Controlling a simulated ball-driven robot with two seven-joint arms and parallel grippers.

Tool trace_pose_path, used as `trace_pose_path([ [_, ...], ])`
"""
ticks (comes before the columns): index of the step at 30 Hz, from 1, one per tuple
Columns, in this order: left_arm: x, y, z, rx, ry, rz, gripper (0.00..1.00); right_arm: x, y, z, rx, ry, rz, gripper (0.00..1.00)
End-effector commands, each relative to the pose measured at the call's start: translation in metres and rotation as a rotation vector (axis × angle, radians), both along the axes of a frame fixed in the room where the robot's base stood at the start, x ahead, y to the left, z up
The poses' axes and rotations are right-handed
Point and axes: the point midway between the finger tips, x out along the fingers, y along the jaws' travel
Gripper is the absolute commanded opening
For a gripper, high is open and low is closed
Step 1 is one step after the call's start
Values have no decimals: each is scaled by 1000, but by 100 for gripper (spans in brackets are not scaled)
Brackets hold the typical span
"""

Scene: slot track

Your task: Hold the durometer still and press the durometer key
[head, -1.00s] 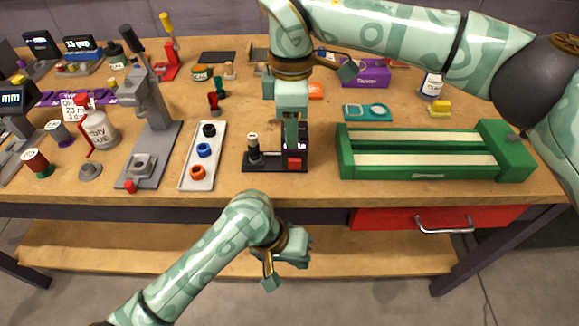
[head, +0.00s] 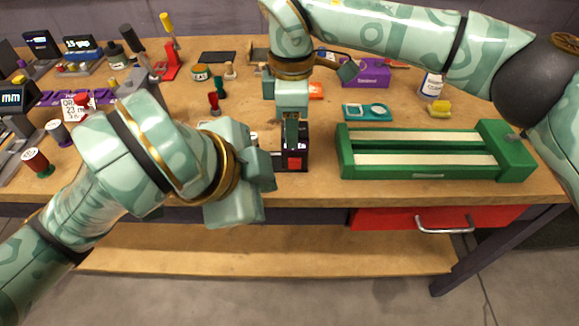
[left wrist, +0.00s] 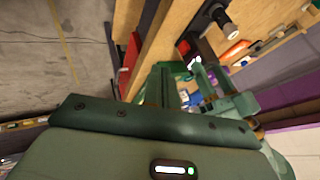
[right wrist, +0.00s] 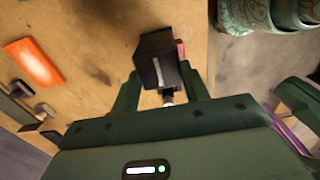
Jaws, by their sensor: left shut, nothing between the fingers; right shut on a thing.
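The durometer (head: 303,143) is a small dark block on a black base near the bench's front edge, with a red key (head: 294,163) on its front. My right gripper (head: 291,134) comes down from above and is shut on the durometer's body. In the right wrist view the dark body (right wrist: 158,62) sits between the fingers, with some red at its side. My left gripper (head: 266,172) is shut and empty, just left of the red key; its hand hides the left of the durometer's base. I cannot tell whether it touches the durometer. The left wrist view shows its fingers (left wrist: 180,85).
A green slotted track (head: 430,155) stands to the right of the durometer. A red drawer (head: 385,217) with a handle is under the bench front. A teal part (head: 367,111) and a purple box (head: 368,73) lie behind. My left arm covers the front-left bench.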

Motion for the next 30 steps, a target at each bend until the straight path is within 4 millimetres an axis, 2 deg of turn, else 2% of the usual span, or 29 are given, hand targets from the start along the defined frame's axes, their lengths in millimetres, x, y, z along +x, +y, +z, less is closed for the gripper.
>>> trace_pose_path([
  [5, 8, -8, -17, -5, 10, 3, 0, 0, 0, 0, 1, -1, 0, 0],
  [16, 45, -36, -79, 0, 10, 7, 0, 0, 0, 0, 0, -1, 0, 0],
  [22, 74, -36, -78, 0, 3, 5, 0, 0, 0, 0, 0, -1, 0, 0],
  [30, 86, -36, -78, 1, 4, 5, 0, 0, 0, 0, 0, -1, 0, 0],
])
